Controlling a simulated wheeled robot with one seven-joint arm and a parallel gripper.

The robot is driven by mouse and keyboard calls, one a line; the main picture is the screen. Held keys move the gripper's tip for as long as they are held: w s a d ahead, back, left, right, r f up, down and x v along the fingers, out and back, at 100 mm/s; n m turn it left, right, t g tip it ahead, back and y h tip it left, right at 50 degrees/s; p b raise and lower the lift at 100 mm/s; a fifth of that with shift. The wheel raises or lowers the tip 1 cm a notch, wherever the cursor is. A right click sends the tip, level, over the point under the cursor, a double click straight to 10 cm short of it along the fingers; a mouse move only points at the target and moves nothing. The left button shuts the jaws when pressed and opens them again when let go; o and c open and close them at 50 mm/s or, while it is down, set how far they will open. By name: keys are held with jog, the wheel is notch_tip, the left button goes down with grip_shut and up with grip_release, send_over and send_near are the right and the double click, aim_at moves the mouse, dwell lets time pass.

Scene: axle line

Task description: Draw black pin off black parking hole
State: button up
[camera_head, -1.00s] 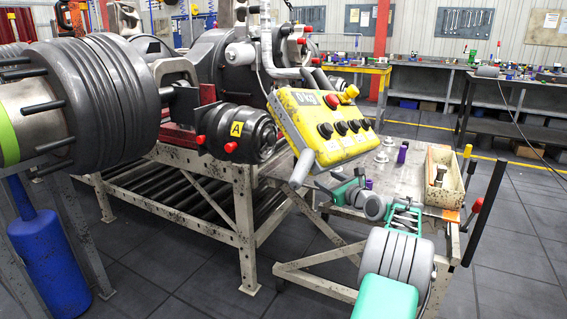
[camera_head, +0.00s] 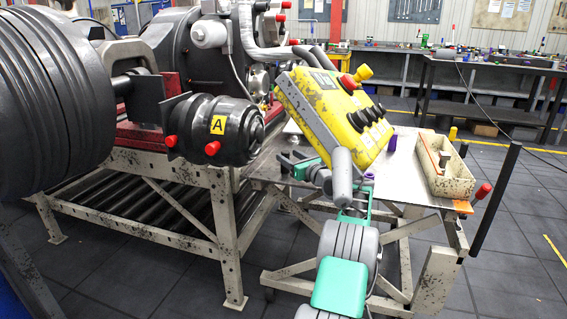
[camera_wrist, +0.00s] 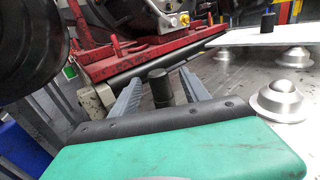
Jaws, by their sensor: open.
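In the wrist view a black upright pin (camera_wrist: 158,84) stands between the two grey fingers of my gripper (camera_wrist: 158,76). The fingers are open, one on each side of the pin, with gaps between them and it. The pin's foot and its parking hole are hidden behind my gripper's dark front edge. I cannot make out this pin there. Another black pin (camera_wrist: 268,20) stands farther back in the wrist view.
The yellow control box (camera_head: 323,120) hangs over the work table (camera_head: 405,178). Purple pins (camera_head: 392,141) and a cream bin (camera_head: 451,184) are on the table. A red frame (camera_wrist: 120,52) lies beyond the fingers, with silver domed parts (camera_wrist: 285,100) at right.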

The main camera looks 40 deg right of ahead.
jog(key=w, duration=0.2)
jog(key=shift+w+d+f, duration=0.1)
jog(key=shift+w+d, duration=0.1)
jog(key=shift+w, duration=0.2)
grip_shut()
dwell(0.3)
